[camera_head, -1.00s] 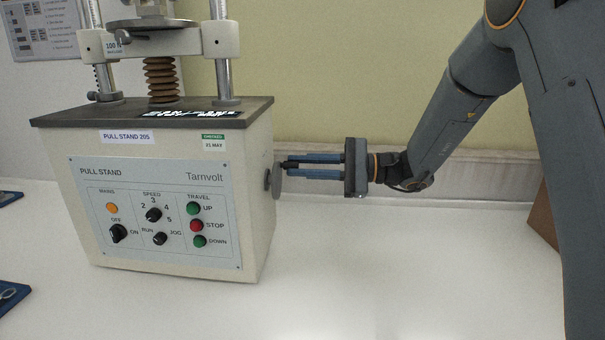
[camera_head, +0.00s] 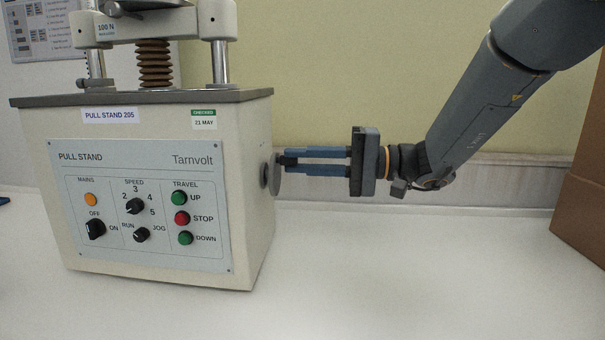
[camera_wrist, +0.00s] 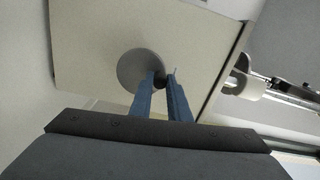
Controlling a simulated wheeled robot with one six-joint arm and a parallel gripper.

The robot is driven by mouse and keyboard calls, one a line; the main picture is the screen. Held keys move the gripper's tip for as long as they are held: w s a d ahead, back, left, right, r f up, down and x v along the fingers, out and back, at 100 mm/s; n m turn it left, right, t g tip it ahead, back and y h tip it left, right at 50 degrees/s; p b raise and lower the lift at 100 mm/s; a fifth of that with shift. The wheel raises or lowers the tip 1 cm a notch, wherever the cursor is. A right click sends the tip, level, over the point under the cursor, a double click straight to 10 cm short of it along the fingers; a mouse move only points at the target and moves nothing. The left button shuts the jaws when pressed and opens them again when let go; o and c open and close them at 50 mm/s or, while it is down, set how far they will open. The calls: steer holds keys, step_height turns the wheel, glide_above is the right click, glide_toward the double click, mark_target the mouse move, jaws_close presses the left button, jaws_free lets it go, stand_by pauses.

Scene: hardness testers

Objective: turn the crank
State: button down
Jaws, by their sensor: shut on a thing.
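The crank is a grey disc (camera_head: 275,174) on the right side wall of the pull stand (camera_head: 140,190), with a small dark handle at its rim. In the wrist view the disc (camera_wrist: 140,68) is seen face-on, with the dark handle (camera_wrist: 160,80) at its lower right edge. My gripper (camera_head: 290,161) reaches in from the right, level, and its blue fingers are closed on the dark handle. In the wrist view the fingers (camera_wrist: 162,84) sit either side of it and partly hide it.
The front panel has a mains knob (camera_head: 96,229), a speed knob (camera_head: 135,206) and travel buttons (camera_head: 181,218). A brown box (camera_head: 583,205) stands at the right edge. The white bench (camera_head: 380,270) in front of my arm is clear.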

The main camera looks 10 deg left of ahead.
steer(key=shift+s+f+n+b, duration=0.15)
steer(key=shift+s+n+b, duration=0.05)
steer(key=shift+n+b, duration=0.65)
steer(key=c, duration=1.7)
jaws_free()
steer(key=shift+o, duration=0.2)
steer(key=d, duration=0.8)
steer(key=shift+w, duration=0.15)
